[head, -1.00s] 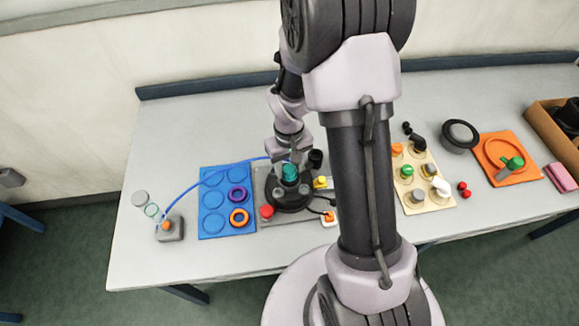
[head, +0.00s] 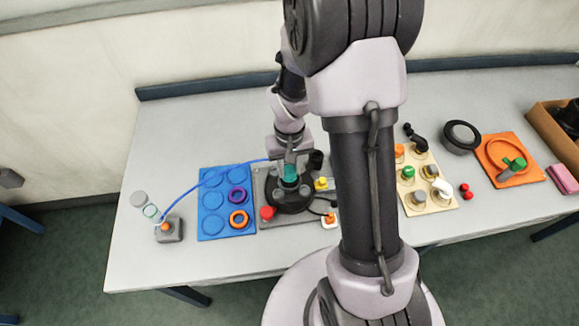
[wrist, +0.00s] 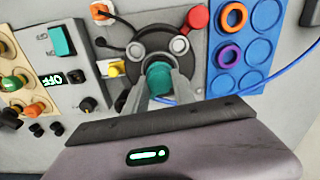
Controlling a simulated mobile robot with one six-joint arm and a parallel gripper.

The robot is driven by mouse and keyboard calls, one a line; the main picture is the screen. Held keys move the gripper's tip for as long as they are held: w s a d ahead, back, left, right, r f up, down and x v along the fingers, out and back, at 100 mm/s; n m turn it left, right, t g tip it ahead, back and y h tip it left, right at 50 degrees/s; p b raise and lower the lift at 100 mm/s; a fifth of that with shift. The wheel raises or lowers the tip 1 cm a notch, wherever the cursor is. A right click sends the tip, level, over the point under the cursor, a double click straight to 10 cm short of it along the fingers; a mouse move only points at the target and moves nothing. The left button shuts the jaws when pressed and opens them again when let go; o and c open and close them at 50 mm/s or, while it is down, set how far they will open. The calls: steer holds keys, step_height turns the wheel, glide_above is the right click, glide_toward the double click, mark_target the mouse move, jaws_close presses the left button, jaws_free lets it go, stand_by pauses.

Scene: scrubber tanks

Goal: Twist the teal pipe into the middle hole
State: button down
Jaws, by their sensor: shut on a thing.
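The teal pipe (head: 290,173) stands upright at the middle of a round dark base with holes (head: 289,197). It also shows in the wrist view (wrist: 159,78), between my two fingers. My gripper (wrist: 161,92) is shut on the teal pipe from above. The pipe's lower end and the middle hole are hidden, so I cannot tell how deep it sits. Two grey round caps (wrist: 179,45) show on the base beside the pipe.
A red knob (head: 267,212) and a yellow block (head: 321,183) sit close to the base on the grey plate. A blue tray with rings (head: 213,222) lies to the left, with a blue hose (head: 187,196) crossing it. A beige board of knobs (head: 418,201) lies to the right.

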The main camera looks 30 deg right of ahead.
steer(key=shift+m, duration=0.7)
steer(key=shift+b, duration=0.3)
steer(key=shift+m+b, duration=0.4)
steer(key=shift+m, duration=0.4)
steer(key=shift+m+b, duration=0.45)
steer(key=shift+m, duration=0.35)
steer(key=shift+f+m+b, duration=0.1)
steer(key=shift+m+b, duration=0.2)
steer(key=shift+m, duration=0.5)
